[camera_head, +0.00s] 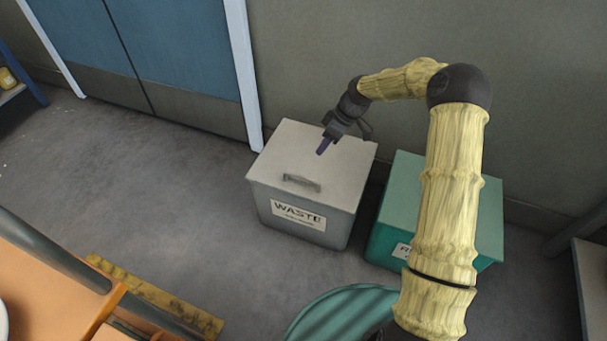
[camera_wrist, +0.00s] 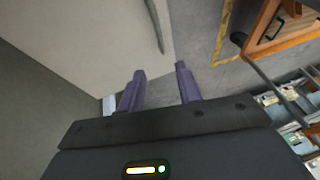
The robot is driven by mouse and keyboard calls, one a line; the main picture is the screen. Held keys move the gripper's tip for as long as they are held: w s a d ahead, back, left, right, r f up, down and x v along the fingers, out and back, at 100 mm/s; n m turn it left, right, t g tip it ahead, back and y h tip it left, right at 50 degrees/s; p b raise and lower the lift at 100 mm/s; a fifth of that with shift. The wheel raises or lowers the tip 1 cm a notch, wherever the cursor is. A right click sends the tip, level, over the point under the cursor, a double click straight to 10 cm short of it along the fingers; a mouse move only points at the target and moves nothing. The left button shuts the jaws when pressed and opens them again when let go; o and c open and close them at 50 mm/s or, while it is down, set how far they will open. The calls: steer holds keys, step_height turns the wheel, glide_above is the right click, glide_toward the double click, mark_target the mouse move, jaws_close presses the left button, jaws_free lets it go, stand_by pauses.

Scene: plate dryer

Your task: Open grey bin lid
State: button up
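The grey bin (camera_head: 305,215) stands on the floor against the wall, with a "WASTE" label on its front. Its lid (camera_head: 290,145) is closed and has a bar handle (camera_head: 302,183) near the front edge. My gripper (camera_head: 324,146) is above the rear part of the lid, behind the handle and apart from it. In the wrist view the two purple fingers (camera_wrist: 158,88) are spread with nothing between them. The lid (camera_wrist: 85,40) fills the upper left there, and the handle (camera_wrist: 154,25) shows at the top, beyond the fingertips.
A green bin (camera_head: 400,205) stands close to the right of the grey bin, partly behind my arm. A blue door (camera_head: 180,45) is at the back left. An orange wooden piece of furniture (camera_head: 50,290) is at the lower left. The floor left of the grey bin is clear.

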steer(key=b+x, duration=0.5)
steer(key=x, duration=1)
steer(key=shift+f, duration=0.15)
steer(key=shift+c, duration=0.4)
jaws_close()
